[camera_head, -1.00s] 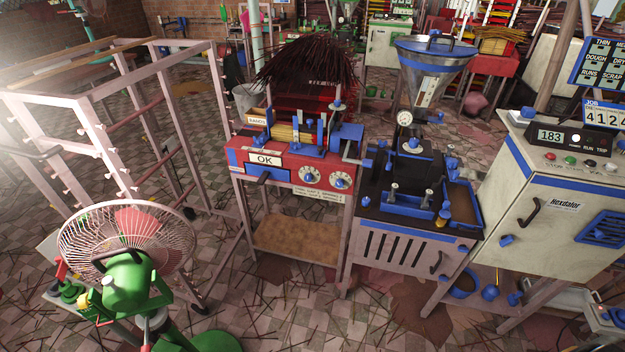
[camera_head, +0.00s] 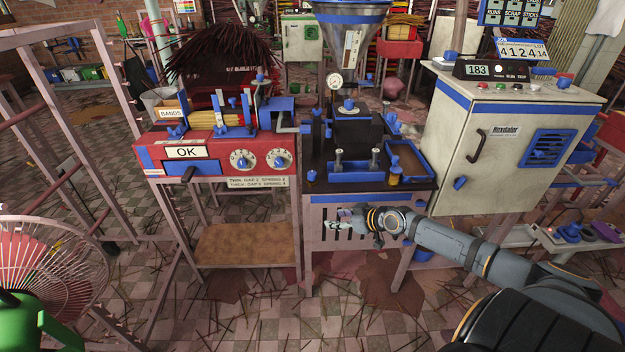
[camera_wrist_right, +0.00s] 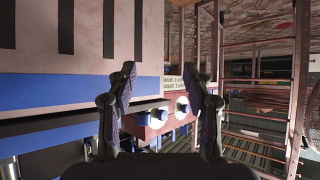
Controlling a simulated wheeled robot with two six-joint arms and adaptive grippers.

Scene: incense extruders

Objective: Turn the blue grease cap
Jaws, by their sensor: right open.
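A small blue cap (camera_head: 394,169) sits on a brass-coloured cup at the front right of the extruder bench (camera_head: 365,185); it looks like the grease cap, though it is small here. My right gripper (camera_head: 340,217) is in front of the bench's slotted white panel, lower than the cap and to its left, apart from it. In the right wrist view, its two fingers (camera_wrist_right: 162,82) are spread with nothing between them. The cap cannot be made out for certain in that view. My left gripper is not in view.
The red machine (camera_head: 215,150) with dials stands left of the bench. A white cabinet (camera_head: 500,150) stands close on the right. A steel hopper (camera_head: 350,40) rises behind the bench. A caged fan (camera_head: 45,260) is at the lower left. Sticks litter the floor.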

